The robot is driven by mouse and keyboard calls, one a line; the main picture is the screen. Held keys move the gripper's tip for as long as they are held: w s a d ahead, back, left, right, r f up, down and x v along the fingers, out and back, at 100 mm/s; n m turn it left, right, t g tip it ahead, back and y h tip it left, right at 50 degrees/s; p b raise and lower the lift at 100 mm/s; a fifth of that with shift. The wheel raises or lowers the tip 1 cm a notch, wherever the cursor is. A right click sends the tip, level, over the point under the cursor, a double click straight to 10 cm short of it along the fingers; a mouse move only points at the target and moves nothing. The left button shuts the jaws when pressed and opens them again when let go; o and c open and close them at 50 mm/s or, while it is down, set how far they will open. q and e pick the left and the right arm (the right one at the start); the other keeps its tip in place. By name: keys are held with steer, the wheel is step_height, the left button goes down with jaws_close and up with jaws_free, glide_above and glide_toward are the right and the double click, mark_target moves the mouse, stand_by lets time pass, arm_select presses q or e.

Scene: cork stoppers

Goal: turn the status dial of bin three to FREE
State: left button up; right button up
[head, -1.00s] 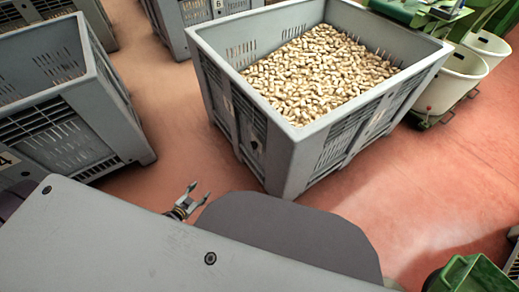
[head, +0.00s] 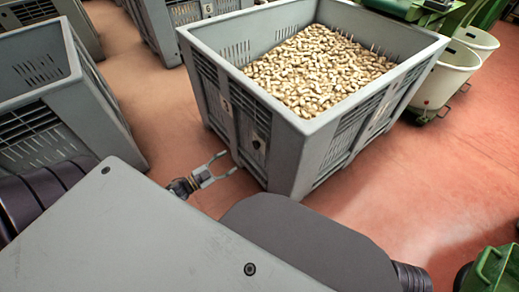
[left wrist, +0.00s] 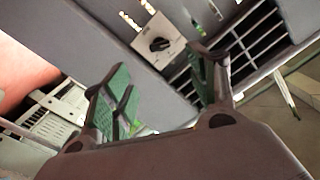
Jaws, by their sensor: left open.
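A grey slatted bin (head: 300,128) full of corks (head: 320,70) stands at centre in the head view. Its left side carries a small pale plate with a dark status dial (head: 258,142); a small mark, too small to read surely, is further left on that side. In the left wrist view the dial (left wrist: 159,45) is a black knob on a pale plate. Its setting and lettering are not readable. My left gripper (head: 230,163) is open and empty, just left of the bin's side below the dial. In the left wrist view its fingers (left wrist: 160,65) are apart, with the dial beyond them.
Another grey bin (head: 75,115) stands at left, with a floor gap between it and the cork bin. More bins stand behind, one marked 6 (head: 207,9). Pale tubs (head: 432,82) and green machinery stand at right. A green container (head: 495,270) is at lower right.

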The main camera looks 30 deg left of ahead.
mark_target(256, 145)
arm_select(q)
steer(key=shift+w+d+r, duration=0.15)
arm_select(e)
steer(key=shift+s+d+r, duration=0.1)
steer(key=shift+r, duration=0.1)
arm_select(q)
steer(key=b+x, duration=0.3)
steer(key=x, duration=1)
steer(key=shift+w+d+b, duration=0.25)
steer(key=shift+w+b, duration=0.05)
steer(key=shift+w, duration=0.05)
arm_select(e)
step_height(256, 145, down, 8)
steer(key=w+a+t+y, duration=0.1)
steer(key=a, duration=0.1)
steer(key=shift+w+a+t, duration=0.15)
steer(key=shift+a+t, duration=0.05)
steer(key=shift+t, duration=0.1)
arm_select(q)
steer(key=c, duration=1)
